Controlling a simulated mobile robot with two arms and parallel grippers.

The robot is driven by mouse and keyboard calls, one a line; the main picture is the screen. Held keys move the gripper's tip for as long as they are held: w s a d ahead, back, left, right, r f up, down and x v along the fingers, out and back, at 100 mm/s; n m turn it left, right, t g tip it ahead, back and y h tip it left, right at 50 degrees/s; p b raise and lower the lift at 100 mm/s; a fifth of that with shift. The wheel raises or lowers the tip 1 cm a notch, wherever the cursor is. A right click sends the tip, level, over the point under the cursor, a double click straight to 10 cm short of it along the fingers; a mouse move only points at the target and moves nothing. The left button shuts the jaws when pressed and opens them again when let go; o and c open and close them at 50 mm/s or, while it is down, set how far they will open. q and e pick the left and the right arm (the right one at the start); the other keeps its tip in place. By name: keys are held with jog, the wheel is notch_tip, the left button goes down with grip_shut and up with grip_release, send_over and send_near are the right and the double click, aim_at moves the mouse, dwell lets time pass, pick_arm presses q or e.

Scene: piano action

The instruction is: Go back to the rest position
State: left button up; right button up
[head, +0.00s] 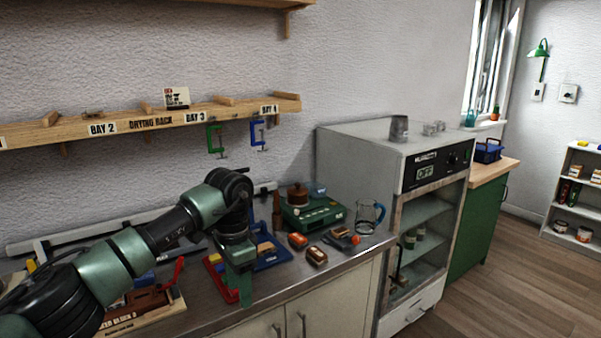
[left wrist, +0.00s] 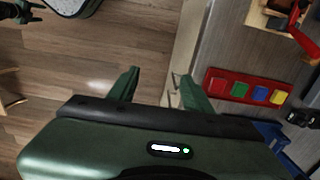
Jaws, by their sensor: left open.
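My left gripper (head: 238,275) points down at the front edge of the workbench (head: 205,318), beside a red tray (head: 217,280). In the left wrist view its two green fingers (left wrist: 158,90) stand apart with nothing between them. The fingers are over the bench's edge and the wood floor (left wrist: 80,75). In that view the red tray (left wrist: 247,90) with coloured squares lies right of the fingers, apart from them.
On the bench are a green device (head: 313,214), a blue tray (head: 270,255), small brown blocks (head: 317,256) and a glass jug (head: 368,216). A drying rack shelf (head: 150,122) with hanging clamps is above. A grey oven cabinet (head: 355,160) stands right. Floor at right is clear.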

pick_arm(q)
jog(key=s+d+f+m+g+h, duration=0.1)
jog(key=s+d+f+m+h, duration=0.1)
jog(key=d+f+h, duration=0.6)
jog(key=s+d+f+m+h, duration=0.25)
jog(key=d+f, duration=0.25)
jog(key=d, duration=0.4)
jog(key=s+a+f+n+t+y, duration=0.1)
jog(key=a+f+n+t, duration=0.25)
jog(key=f, duration=0.55)
jog(key=s+a+f+n+t, duration=0.1)
jog(key=a+f+n+t, duration=0.3)
jog(key=f, duration=0.5)
jog(key=s+a+f+n+t+y, duration=0.1)
jog(key=a+f+n+t, duration=0.2)
jog(key=f+t, duration=0.35)
jog(key=s+a+f+n+g+y, duration=0.1)
jog(key=s+a+f+g+y, duration=0.45)
jog(key=s+f, duration=0.75)
jog(key=s+a+f+n+g+y, duration=0.2)
jog(key=s+a+f, duration=0.6)
jog(key=s+f, duration=0.5)
jog(key=s+a+f+g, duration=0.1)
jog(key=s+g, duration=0.1)
jog(key=s, duration=0.9)
jog(key=s+a+f+g+y, duration=0.1)
jog(key=s+a+g, duration=0.1)
jog(key=s, duration=0.9)
